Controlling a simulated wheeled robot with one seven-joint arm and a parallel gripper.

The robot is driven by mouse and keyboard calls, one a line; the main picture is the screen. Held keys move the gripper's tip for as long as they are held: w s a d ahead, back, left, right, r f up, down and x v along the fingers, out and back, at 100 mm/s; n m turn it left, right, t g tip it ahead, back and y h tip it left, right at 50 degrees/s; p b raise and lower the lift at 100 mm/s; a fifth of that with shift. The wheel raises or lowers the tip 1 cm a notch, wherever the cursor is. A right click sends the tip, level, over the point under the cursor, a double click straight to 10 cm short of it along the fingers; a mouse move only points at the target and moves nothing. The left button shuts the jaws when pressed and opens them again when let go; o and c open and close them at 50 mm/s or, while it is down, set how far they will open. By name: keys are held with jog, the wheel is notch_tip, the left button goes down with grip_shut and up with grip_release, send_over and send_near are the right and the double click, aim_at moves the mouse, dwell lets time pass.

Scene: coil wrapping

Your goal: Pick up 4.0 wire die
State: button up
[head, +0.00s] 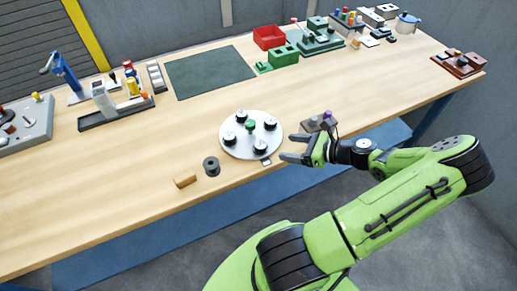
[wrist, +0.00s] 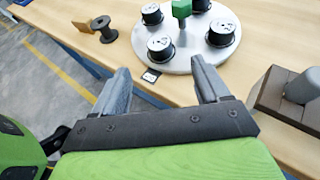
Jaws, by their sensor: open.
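A round pale turntable (head: 236,149) stands near the table's front edge and carries several black round pieces with pale marked tops around a green central knob (head: 250,126). One such black piece (wrist: 161,48) is nearest me in the wrist view. I cannot read a 4.0 marking on any piece, so I cannot tell which is the wire die. A small dark-and-white tag (wrist: 151,75) lies at the turntable's near edge. My gripper (head: 288,149) is open and empty, just right of the turntable. Its spread fingers (wrist: 160,85) face the turntable's near side in the wrist view.
A brown block (wrist: 272,92) with a grey post stands close on the gripper's right. A dark spool (head: 211,166) and a small wooden piece (head: 185,181) lie left of the turntable. A green mat (head: 210,72), red bin (head: 268,37) and fixtures are farther back.

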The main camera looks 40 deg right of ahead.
aim_at(263, 145)
jog(key=b+x, duration=0.1)
jog(key=x, duration=0.9)
jog(key=shift+a+f, duration=0.2)
jog(key=shift+f, duration=0.05)
jog(key=c, duration=1.3)
jog(key=shift+r, duration=0.15)
